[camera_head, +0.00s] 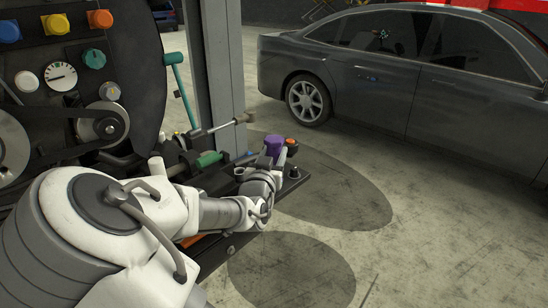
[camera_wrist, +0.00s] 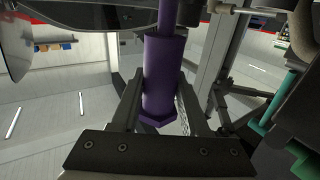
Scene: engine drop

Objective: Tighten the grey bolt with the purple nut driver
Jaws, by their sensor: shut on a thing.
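The purple nut driver (camera_head: 274,146) stands near the right end of the dark engine stand in the head view. In the wrist view the nut driver (camera_wrist: 163,75) shows a thick purple handle with a thinner purple shaft running up to the top edge, where its tip is not clear. My gripper (camera_head: 267,162) is at the driver, seen past my white arm. In the wrist view my gripper (camera_wrist: 160,92) has a finger on each side of the handle and is shut on it. I cannot pick out the grey bolt with certainty in either view.
A dark panel with a gauge (camera_head: 61,76), coloured knobs and a belt pulley (camera_head: 103,124) stands at left. A teal lever (camera_head: 180,90) and a grey post (camera_head: 218,70) rise behind. A grey car (camera_head: 400,75) is parked at the back right. The floor at right is clear.

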